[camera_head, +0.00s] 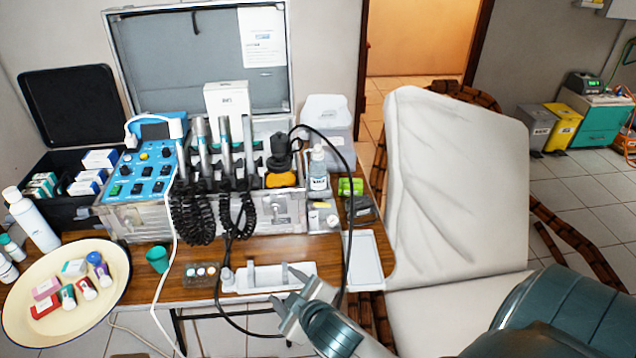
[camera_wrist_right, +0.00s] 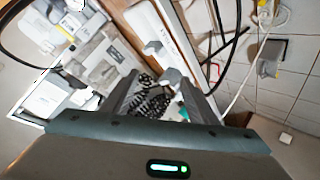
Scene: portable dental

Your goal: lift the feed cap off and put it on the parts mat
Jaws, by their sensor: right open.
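I cannot identify the feed cap for certain; a black-topped part with an orange base (camera_head: 281,172) stands at the right of the case. A small dark mat-like piece (camera_head: 202,273) with several coloured round parts lies near the table's front edge; I cannot tell if it is the parts mat. My right gripper (camera_head: 285,286) is open at the front of a white tray (camera_head: 262,284) holding small grey upright pieces. In the right wrist view its fingers (camera_wrist_right: 160,98) are apart, with a grey piece (camera_wrist_right: 172,76) beyond them and black coiled cords behind. My left gripper is out of view.
The open case (camera_head: 262,216) holds handpieces with coiled cords. A black cable loops down around the white tray. A clear bottle (camera_head: 319,172) and a pale empty tray (camera_head: 363,262) stand at right. A green cup (camera_head: 158,259) and a cream dish (camera_head: 105,318) are at left.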

